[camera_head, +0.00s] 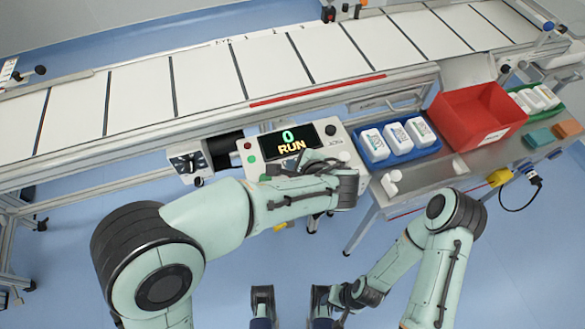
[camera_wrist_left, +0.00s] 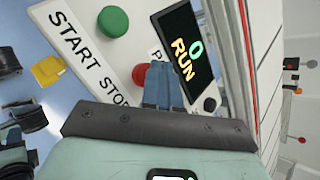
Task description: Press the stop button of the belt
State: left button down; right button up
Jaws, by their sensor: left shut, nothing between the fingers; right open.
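The belt's control box (camera_head: 338,153) has a display (camera_head: 292,143) reading "0 RUN". In the left wrist view, the red stop button (camera_wrist_left: 140,76) sits beside the word STOP, and the green start button (camera_wrist_left: 113,22) is farther up. My left gripper (camera_head: 311,157) is over the front of the box; its shut, empty fingers (camera_wrist_left: 163,70) overlap the right edge of the red button in the left wrist view. I cannot tell whether they touch it. My left arm hides the stop button in the head view. My right gripper (camera_head: 291,297) is open and empty at the bottom.
The conveyor belt (camera_head: 203,82) runs behind the box. To the right, a metal table (camera_head: 405,190) holds a blue tray (camera_head: 403,155) of white packs and a red bin (camera_head: 455,118). A small white item (camera_head: 391,182) is near the table's front left corner. Blue floor is open in front.

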pick_arm(q)
jog(key=shift+f+b, duration=0.4)
jog(key=shift+f, duration=0.2)
dwell(0.3)
dwell(0.3)
jog(key=shift+r+p, duration=0.85)
jog(key=shift+r, duration=0.2)
notch_tip(320, 180, up, 5)
jog(key=p, duration=0.4)
jog(key=shift+r, duration=0.1)
dwell(0.6)
